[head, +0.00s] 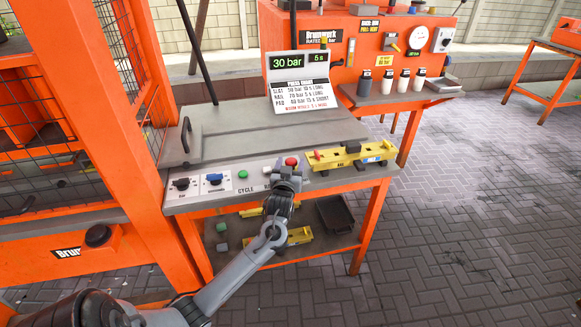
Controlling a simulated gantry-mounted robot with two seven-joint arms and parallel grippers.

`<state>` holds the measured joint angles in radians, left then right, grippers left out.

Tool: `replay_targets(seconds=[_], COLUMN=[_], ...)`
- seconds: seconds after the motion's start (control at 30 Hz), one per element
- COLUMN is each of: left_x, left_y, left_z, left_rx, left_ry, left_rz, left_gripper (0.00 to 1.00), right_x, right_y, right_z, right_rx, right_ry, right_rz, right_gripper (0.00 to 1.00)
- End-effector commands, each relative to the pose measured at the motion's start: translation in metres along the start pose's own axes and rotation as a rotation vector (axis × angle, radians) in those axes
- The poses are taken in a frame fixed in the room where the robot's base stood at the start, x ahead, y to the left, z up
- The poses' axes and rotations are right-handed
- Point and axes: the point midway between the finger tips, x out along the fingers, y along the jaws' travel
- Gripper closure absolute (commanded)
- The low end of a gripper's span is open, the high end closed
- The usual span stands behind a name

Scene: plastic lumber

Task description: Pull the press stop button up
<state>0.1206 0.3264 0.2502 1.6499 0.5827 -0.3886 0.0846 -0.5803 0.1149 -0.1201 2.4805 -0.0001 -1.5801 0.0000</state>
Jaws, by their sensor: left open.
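The red press stop button (291,161) stands on the light control panel along the front edge of the orange bench. My left gripper (289,172) is right at the button, just in front of it and overlapping it from this viewpoint. The gripper is open. The red top shows above the gripper; the button's base and the fingertips' exact contact with it are hidden. My right gripper is not in view.
Left of the button are a green button (243,174), a blue knob (214,179) and a black knob (181,184). A yellow fixture (345,157) lies close to the right. A display (301,62) stands behind. A shelf below holds yellow pieces and a black tray (336,214).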

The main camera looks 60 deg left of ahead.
Motion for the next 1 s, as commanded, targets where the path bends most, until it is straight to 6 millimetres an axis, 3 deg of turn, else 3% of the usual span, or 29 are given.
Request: replay_targets(seconds=[0.37, 0.8, 1.0], left_x=[0.0046, 0.0043, 0.0043], left_y=[0.0001, 0.0002, 0.0002], left_z=[-0.0002, 0.0000, -0.0025], left_rx=[0.000, 0.000, 0.000], left_ry=[-0.001, -0.001, -0.001], left_rz=[0.000, 0.001, 0.000], left_gripper=[0.34, 1.00, 1.00], right_x=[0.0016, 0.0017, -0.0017], right_y=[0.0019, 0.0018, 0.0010], right_z=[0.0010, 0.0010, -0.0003], right_rx=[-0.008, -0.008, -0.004], right_ry=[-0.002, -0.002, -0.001], right_rz=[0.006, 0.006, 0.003], right_gripper=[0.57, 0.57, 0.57])
